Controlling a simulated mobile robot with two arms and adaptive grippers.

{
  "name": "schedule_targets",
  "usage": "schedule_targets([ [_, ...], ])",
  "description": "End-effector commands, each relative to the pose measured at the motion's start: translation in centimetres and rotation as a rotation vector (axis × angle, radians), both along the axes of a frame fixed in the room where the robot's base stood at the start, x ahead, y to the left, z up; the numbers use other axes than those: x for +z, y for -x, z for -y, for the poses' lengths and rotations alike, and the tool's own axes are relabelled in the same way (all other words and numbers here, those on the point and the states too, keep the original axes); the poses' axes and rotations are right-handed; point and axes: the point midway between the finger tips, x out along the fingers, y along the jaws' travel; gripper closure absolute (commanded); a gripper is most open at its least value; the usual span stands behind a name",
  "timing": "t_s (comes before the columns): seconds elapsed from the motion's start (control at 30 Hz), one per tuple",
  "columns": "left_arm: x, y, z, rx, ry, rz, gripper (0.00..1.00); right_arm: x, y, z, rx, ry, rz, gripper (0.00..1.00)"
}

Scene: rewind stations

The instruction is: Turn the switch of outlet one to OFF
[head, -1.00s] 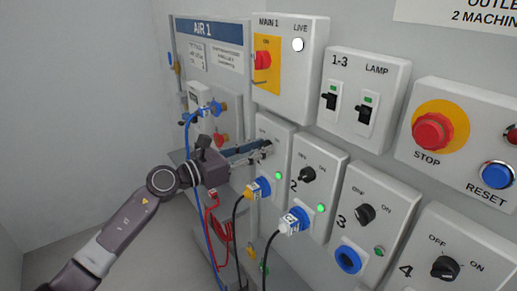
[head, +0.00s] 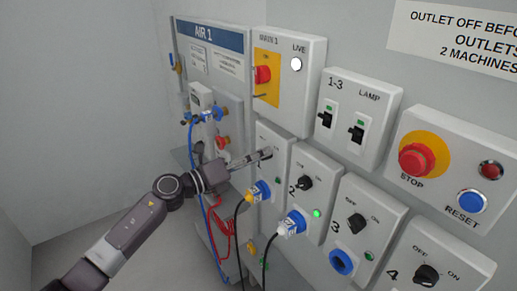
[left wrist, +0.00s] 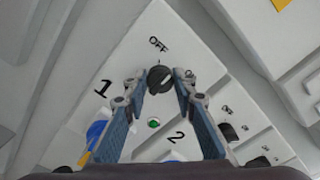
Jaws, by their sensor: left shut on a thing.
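The outlet one box (head: 272,140) is the leftmost of the lower row in the head view. Its black switch knob (left wrist: 160,80) shows in the left wrist view, below the OFF mark. My left gripper (head: 265,154) reaches the box from the left, with its fingertips (left wrist: 159,86) closed on either side of the knob. In the head view the gripper hides the knob. The outlet one lamp (head: 278,181) looks dark green, unlit. My right gripper is not in view.
Outlet two (head: 313,185) has a lit green lamp and a plug with a black cable. Outlets three (head: 362,220) and four (head: 440,265) stand to the right. Above are the lamp switch box (head: 358,105) and the red stop button (head: 417,160). Blue and red hoses hang at left.

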Motion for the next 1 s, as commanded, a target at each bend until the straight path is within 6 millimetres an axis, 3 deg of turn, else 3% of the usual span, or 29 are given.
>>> schedule_targets([
  [0.5,0.2,-0.2,-0.1,0.004,0.284,-0.390,0.99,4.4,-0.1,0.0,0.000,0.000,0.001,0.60],
  [1.0,-0.1,-0.2,-0.2,0.003,0.449,-0.616,0.99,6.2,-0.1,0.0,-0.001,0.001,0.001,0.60],
])
